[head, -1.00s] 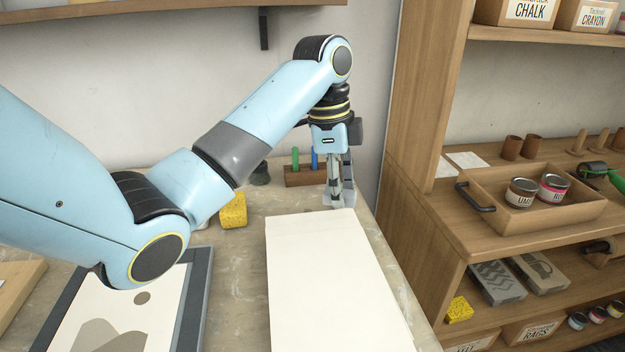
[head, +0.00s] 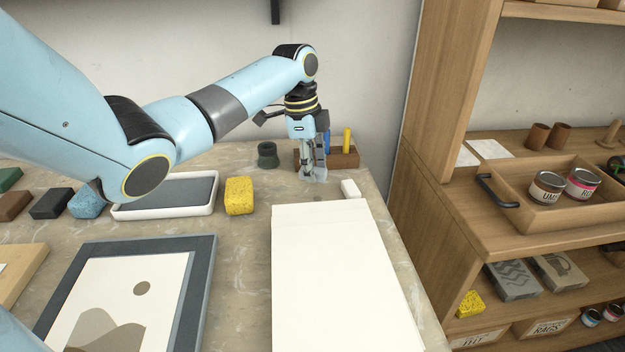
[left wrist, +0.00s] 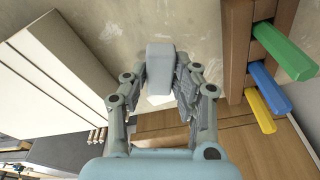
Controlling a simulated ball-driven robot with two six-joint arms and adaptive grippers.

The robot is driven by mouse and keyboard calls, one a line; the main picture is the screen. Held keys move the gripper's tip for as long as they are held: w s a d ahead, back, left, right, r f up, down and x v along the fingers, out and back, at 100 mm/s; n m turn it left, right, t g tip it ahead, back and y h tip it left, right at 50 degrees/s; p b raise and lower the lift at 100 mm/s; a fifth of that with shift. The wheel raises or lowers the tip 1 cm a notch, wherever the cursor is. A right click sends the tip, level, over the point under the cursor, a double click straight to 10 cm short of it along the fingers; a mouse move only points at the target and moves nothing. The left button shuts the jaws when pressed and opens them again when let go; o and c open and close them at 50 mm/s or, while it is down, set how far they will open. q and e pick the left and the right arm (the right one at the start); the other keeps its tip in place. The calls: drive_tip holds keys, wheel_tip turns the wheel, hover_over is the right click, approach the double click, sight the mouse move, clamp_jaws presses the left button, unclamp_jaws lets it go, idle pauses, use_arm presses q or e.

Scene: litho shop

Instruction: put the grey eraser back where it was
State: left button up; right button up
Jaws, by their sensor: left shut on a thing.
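My left gripper (head: 313,177) is at the back of the stone-topped table, in front of the wooden crayon rack. In the left wrist view its fingers are shut on the grey eraser (left wrist: 160,66), a pale grey block that juts out past the fingertips. In the head view the eraser is hard to make out between the fingers, and I cannot tell whether it touches the table. A white block (head: 350,188) lies just right of the gripper, behind the paper stack. My right gripper is not in view.
The rack (head: 345,159) holds blue and yellow sticks; its green stick (left wrist: 285,52) shows in the wrist view. The paper stack (head: 325,270) is in front. A dark green pot (head: 267,155) and yellow sponge (head: 239,196) stand to the left. Bare tabletop lies between sponge and gripper.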

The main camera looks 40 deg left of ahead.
use_arm(q)
drive_tip(key=shift+f, duration=1.75)
drive_tip(key=shift+f, duration=0.15)
drive_tip(key=o, duration=1)
drive_tip(key=r, duration=0.4)
drive_tip(key=a+r, duration=0.1)
drive_tip(key=r, duration=0.3)
drive_tip(key=s+r, duration=0.1)
drive_tip(key=r, duration=0.3)
drive_tip(key=shift+a+r, duration=0.1)
drive_tip(key=shift+a, duration=0.15)
